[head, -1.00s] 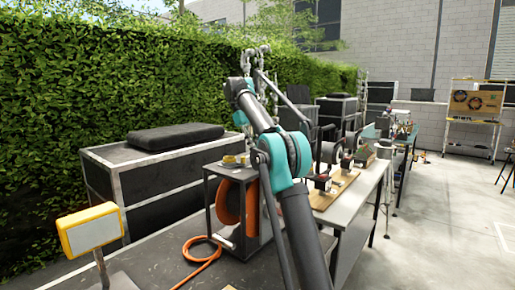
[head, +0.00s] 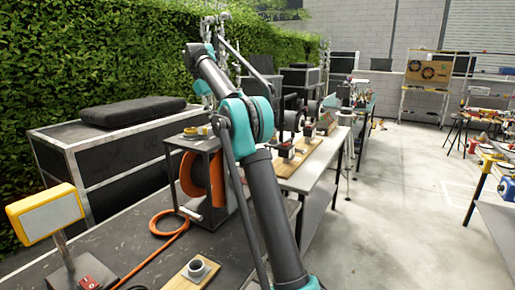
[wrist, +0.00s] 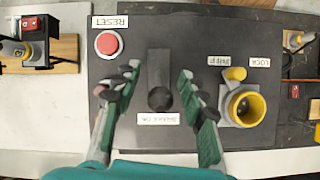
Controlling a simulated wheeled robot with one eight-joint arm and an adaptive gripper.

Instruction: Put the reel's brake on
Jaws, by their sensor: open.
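The reel (head: 214,178) is an orange drum in a dark frame on the near bench in the head view. Its dark top panel (wrist: 212,40) fills the middle of the wrist view. A black lever (wrist: 158,68) with a round end lies on the panel, beside an upside-down label (wrist: 158,118) that seems to read "BRAKE ON". My gripper (wrist: 158,88) is open, one finger on each side of the lever, with a visible gap to both. Nothing is held. In the head view, my arm stands in front of the reel and I cannot make out the gripper.
A red RESET button (wrist: 107,43) sits left of the lever. A yellow-ringed socket (wrist: 245,106) is close beside the right finger. An orange hose (head: 160,225) lies on the bench. A yellow-framed device (head: 45,214) stands at the near left. Open floor (head: 400,200) is at the right.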

